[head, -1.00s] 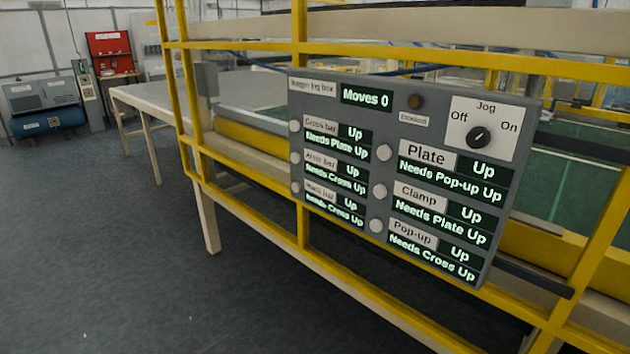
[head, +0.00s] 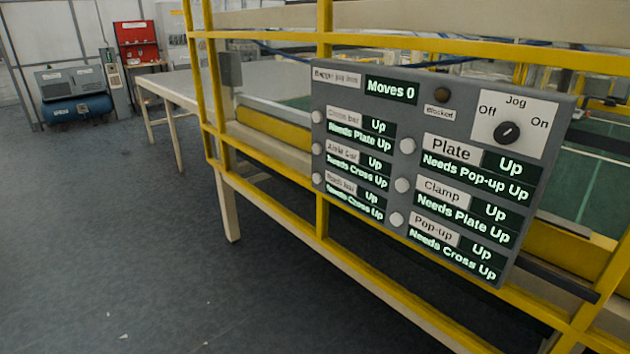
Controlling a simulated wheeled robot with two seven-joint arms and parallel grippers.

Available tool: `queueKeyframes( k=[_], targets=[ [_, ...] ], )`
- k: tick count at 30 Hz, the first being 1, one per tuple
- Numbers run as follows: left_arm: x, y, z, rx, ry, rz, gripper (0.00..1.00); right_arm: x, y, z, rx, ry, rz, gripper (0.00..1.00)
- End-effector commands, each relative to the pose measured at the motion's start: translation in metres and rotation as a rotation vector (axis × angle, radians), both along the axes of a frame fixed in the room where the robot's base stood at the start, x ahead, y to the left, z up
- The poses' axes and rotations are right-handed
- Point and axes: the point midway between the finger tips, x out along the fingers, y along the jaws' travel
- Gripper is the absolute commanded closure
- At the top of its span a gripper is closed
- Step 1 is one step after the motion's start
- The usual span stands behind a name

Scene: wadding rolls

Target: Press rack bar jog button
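A grey jog box (head: 400,215) is mounted on the yellow frame, slightly tilted in the head view. Its left column has three rows labelled Cross bar, Angle bar (blurred) and Rack bar (head: 341,184). The round pale rack bar button (head: 317,179) is at the lower left of the box. The rack bar display (head: 355,203) reads Up, Needs Cross Up. The top display (head: 391,90) reads Moves 0. Neither gripper is in view.
Yellow rails (head: 322,215) carry the box and bar the way to the machine behind. A long table (head: 190,85) stands behind at left. A blue compressor (head: 77,108) and red cabinet (head: 136,40) are far left.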

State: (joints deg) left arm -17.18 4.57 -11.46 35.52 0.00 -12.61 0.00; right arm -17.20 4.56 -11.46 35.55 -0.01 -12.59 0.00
Motion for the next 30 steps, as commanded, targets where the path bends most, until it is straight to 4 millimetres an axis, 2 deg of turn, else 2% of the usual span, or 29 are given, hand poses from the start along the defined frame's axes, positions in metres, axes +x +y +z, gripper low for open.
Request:
queueKeyframes(
  k=[1, 4, 30],
  targets=[
    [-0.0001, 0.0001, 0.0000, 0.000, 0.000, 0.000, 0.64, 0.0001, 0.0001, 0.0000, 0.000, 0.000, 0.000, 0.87],
    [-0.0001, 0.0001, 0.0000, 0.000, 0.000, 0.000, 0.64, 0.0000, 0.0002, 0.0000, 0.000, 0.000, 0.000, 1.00],
    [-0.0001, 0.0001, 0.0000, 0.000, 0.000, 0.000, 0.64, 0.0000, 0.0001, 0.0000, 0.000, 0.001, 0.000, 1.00]
  ],
)
